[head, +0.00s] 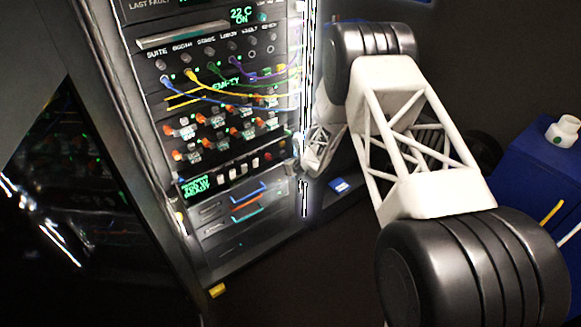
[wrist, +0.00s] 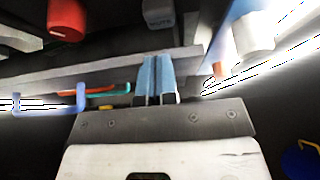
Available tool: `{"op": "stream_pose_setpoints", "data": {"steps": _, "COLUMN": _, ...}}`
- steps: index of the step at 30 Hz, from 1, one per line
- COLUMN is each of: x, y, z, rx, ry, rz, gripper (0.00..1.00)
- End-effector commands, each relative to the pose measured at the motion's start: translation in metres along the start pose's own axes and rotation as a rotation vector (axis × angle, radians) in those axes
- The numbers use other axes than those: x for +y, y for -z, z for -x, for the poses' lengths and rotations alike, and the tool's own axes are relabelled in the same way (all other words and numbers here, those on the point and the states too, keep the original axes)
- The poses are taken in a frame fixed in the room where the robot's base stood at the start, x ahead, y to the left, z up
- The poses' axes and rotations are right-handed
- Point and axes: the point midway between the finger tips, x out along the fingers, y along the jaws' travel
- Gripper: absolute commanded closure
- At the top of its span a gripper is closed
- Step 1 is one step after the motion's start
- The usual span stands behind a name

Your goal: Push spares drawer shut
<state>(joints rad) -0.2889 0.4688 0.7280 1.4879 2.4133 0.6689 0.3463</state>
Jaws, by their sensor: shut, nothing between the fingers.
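A dark rack (head: 190,255) stands left of centre in the head view. Its low section bears blue (head: 248,190), orange (head: 246,204) and teal (head: 247,215) bar-shaped pieces; I cannot read a spares label there. The wrist view shows a blue U-shaped piece (wrist: 80,99) at the left, with orange and teal pieces beside it. I cannot tell how far any drawer stands out. My gripper (wrist: 156,62) is shut and empty, its blue fingers together in front of a grey ledge (wrist: 105,70). Contact with the ledge is unclear. In the head view my arm hides the fingertips.
Cables in blue, yellow, green and purple (head: 250,75) hang across the rack above rows of orange-tipped switches. In the wrist view a red knob (wrist: 67,18) and a mute button (wrist: 158,13) are close above the fingers. A blue box (head: 530,180) stands at far right.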

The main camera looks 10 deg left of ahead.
Motion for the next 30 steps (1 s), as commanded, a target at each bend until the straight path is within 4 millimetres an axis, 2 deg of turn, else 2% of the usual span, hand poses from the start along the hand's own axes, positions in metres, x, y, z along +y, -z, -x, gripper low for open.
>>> {"op": "stream_pose_setpoints", "data": {"steps": 11, "x": 0.000, "y": 0.001, "z": 0.001, "rx": 0.000, "ry": 0.000, "rz": 0.000, "gripper": 1.00}}
{"op": "stream_pose_setpoints", "data": {"steps": 17, "x": -0.001, "y": 0.004, "z": 0.008, "rx": 0.000, "ry": 0.001, "rz": 0.000, "gripper": 1.00}}
{"op": "stream_pose_setpoints", "data": {"steps": 26, "x": 0.000, "y": 0.021, "z": 0.037, "rx": 0.000, "ry": 0.000, "rz": -0.001, "gripper": 1.00}}
{"op": "stream_pose_setpoints", "data": {"steps": 30, "x": 0.000, "y": 0.020, "z": 0.053, "rx": 0.000, "ry": 0.001, "rz": -0.001, "gripper": 1.00}}
